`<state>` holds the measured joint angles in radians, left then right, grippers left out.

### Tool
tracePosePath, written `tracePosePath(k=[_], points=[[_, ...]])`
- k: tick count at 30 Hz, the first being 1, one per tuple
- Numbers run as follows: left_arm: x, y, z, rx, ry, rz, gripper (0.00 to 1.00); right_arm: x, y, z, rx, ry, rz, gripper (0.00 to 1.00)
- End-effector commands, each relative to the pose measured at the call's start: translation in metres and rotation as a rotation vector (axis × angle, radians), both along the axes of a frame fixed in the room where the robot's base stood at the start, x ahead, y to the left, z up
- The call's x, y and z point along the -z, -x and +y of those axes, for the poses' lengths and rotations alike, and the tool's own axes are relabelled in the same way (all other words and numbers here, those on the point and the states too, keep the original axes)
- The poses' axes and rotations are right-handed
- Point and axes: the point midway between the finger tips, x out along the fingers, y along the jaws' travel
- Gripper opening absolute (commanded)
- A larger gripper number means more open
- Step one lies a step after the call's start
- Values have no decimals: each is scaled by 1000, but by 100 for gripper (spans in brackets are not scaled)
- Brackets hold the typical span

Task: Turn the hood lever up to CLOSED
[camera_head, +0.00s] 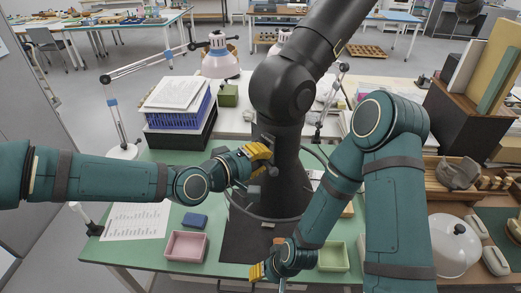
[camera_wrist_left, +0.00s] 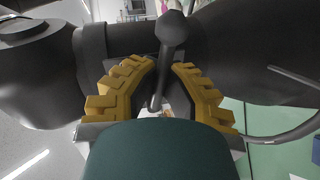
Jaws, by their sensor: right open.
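The hood lever shows in the left wrist view as a dark rod with a rounded knob (camera_wrist_left: 173,28), slanting between my left gripper's fingers. My left gripper (camera_head: 262,160) is beside the black hood column in the head view. Its yellow fingers (camera_wrist_left: 165,68) stand on either side of the rod in the wrist view. The tips are close to the rod; I cannot tell whether they touch it. My right gripper (camera_head: 257,272) is low at the table's front, open, away from the lever. Lever markings are not readable.
The black hood arm (camera_head: 283,85) rises from the table's middle. A pink tray (camera_head: 186,246), a blue block (camera_head: 194,220) and a printed sheet (camera_head: 136,221) lie on the left of the green table. A green tray (camera_head: 333,257) is right of my right gripper. A white dome (camera_head: 455,246) stands farther right.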

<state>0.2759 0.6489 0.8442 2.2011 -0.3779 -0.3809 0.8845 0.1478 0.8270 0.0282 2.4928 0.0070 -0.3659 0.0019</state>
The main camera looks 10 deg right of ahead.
Motion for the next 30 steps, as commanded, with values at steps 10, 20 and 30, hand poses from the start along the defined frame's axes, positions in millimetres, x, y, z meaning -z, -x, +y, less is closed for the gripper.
tracePosePath(k=[10,20,30], points=[[-4,0,1,-2,66,135,0,-19,1,-1,0,-3,1,52],[-4,0,1,-2,76,157,0,-22,1,-1,0,-4,0,52],[-4,0,1,-3,76,156,40,-22,1,-1,0,-4,0,52]])
